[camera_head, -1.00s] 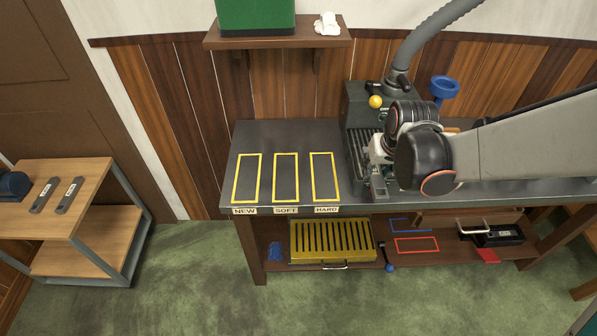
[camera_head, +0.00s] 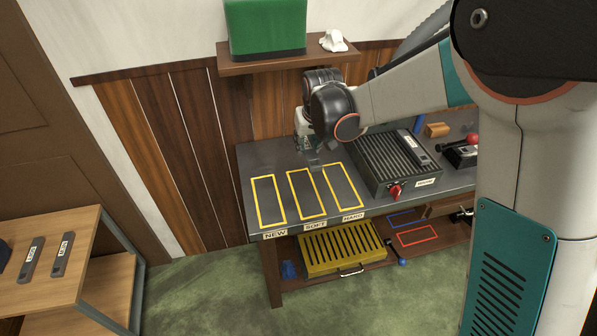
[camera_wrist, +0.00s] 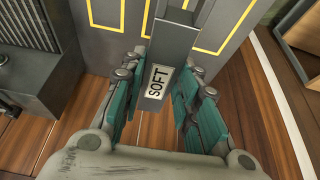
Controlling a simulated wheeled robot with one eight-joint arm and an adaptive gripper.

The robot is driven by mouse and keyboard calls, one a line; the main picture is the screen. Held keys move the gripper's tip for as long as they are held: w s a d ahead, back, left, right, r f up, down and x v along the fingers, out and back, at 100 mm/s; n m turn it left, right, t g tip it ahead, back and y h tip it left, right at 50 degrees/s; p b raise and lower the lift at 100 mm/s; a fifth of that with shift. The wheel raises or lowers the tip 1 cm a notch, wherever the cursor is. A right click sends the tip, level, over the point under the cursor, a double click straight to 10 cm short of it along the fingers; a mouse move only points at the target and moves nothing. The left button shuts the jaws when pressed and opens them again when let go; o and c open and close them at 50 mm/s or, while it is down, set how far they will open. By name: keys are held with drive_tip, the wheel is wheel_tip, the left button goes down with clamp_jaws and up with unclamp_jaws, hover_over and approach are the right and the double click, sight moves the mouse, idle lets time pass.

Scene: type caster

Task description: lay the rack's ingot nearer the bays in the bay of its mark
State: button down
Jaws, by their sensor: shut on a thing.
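My gripper (camera_head: 308,148) is shut on a grey bar ingot and holds it above the back of the bays. In the wrist view the ingot (camera_wrist: 178,42) sits between the teal fingers (camera_wrist: 160,98), its white label reading SOFT. On the bench are three yellow-outlined bays with front labels: the NEW bay (camera_head: 269,200), the SOFT bay (camera_head: 307,194) and the HARD bay (camera_head: 343,187). All three look empty. The dark ribbed rack (camera_head: 375,165) stands right of the bays, with another ingot (camera_head: 415,146) lying on its right part.
A side stand (camera_head: 75,235) at left holds two labelled bars. A shelf (camera_head: 285,62) with a green box (camera_head: 265,28) hangs behind the bays. The rack has a red knob (camera_head: 395,190) at its front. A yellow slotted box (camera_head: 340,248) is below the bench.

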wheel_tip(320, 180, down, 19)
drive_tip(key=b, duration=0.6)
drive_tip(key=shift+f, duration=0.2)
drive_tip(key=c, duration=1.2)
unclamp_jaws()
drive_tip(key=shift+r, duration=0.1)
drive_tip(key=p+v, duration=0.3)
drive_tip(key=v, duration=0.9)
drive_tip(key=shift+s+p, duration=0.1)
drive_tip(key=shift+p, duration=0.3)
